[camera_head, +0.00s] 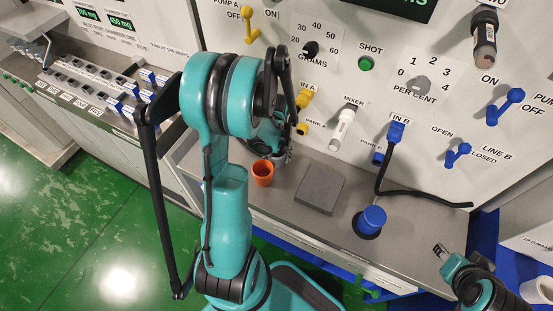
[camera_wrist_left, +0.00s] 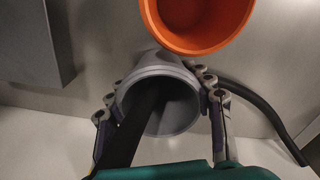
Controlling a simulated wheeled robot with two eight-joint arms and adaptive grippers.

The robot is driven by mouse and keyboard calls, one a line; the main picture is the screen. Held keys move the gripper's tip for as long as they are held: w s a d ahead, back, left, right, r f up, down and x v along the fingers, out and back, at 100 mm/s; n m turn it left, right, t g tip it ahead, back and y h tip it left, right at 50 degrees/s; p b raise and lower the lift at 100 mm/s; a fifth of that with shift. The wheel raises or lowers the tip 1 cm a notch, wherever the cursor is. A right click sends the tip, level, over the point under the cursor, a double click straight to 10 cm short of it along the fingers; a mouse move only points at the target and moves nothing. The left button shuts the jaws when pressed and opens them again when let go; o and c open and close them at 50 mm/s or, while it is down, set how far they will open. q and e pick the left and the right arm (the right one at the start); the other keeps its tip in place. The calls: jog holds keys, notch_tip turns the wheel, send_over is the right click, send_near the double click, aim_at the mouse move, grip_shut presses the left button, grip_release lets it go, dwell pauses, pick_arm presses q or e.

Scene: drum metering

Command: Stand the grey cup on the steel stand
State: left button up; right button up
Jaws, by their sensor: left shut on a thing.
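The grey cup (camera_wrist_left: 178,118) is between the fingers of my left gripper (camera_wrist_left: 163,112) in the left wrist view, its round mouth facing the camera. A dark bar crosses part of the mouth. In the head view my left gripper (camera_head: 278,150) is over the counter by the panel, and my arm mostly hides the cup. I cannot tell whether the cup touches the counter. A low square grey block (camera_head: 321,188), which looks like the steel stand, lies to the right of the gripper with its top bare. My right gripper (camera_head: 440,249) is at the lower right, away from the cup.
An orange cup (camera_head: 263,173) stands close to the held cup, on the robot's side; it also shows in the left wrist view (camera_wrist_left: 197,28). A blue-capped item (camera_head: 371,220) and a black hose (camera_head: 420,197) are right of the block. Panel levers line the back.

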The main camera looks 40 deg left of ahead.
pick_arm(q)
jog(key=shift+f, duration=0.35)
jog(key=shift+f, duration=0.2)
jog(key=o, duration=1.2)
jog(key=shift+c, duration=0.2)
jog(key=shift+r, duration=0.1)
